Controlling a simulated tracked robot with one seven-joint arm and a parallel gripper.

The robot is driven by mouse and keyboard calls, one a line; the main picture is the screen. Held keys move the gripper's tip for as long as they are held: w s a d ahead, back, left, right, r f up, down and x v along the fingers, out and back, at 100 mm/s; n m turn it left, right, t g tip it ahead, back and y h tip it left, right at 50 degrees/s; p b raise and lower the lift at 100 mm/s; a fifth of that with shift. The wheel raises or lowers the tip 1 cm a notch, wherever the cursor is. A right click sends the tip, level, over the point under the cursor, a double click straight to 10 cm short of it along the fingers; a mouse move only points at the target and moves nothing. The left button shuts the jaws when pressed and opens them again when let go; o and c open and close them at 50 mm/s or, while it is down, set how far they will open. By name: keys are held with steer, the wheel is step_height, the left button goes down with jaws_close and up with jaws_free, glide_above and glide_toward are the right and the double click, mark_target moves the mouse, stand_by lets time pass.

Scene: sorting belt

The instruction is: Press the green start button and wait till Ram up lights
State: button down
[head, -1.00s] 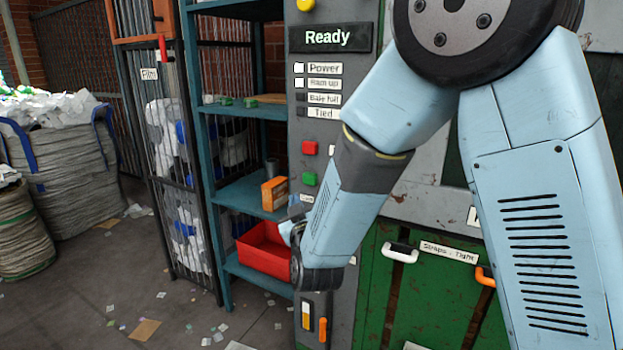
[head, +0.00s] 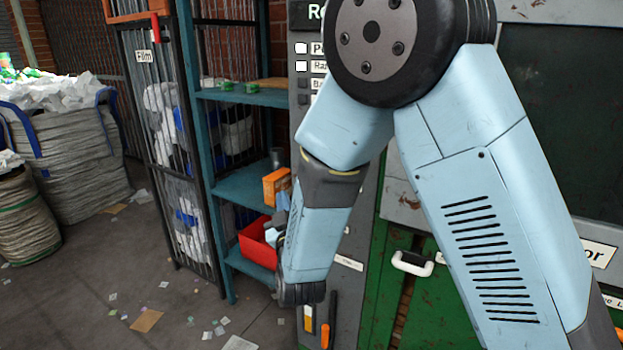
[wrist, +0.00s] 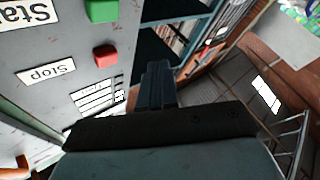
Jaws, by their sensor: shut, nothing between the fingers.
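The green start button (wrist: 102,10) is at the top of the wrist view, by a "Start" label. The red stop button (wrist: 105,56) is below it, by a "Stop" label. My gripper (wrist: 158,72) is shut and empty, right of both buttons in the wrist view and apart from them. In the head view my arm hides both buttons. The control panel (head: 297,115) shows there with its display partly covered. The Power lamp (head: 301,48) and the Ram up lamp (head: 302,66) look white; the two lamps below are dark.
A teal shelf unit (head: 243,96) stands left of the panel, with a red bin (head: 256,246) and an orange box (head: 275,187). A mesh cage (head: 165,150) and bulk bags (head: 75,150) stand further left. A white handle (head: 412,264) juts from the green door. Litter dots the open floor.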

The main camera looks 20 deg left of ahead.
steer(key=shift+w, duration=0.1)
steer(key=w+d, duration=0.2)
steer(key=w, duration=0.6)
steer(key=shift+w+d, duration=0.15)
steer(key=shift+d, duration=0.15)
steer(key=shift+w, duration=0.1)
stand_by(1.9)
steer(key=shift+w+d+r, duration=0.1)
steer(key=shift+w+d, duration=0.05)
steer(key=shift+w, duration=0.15)
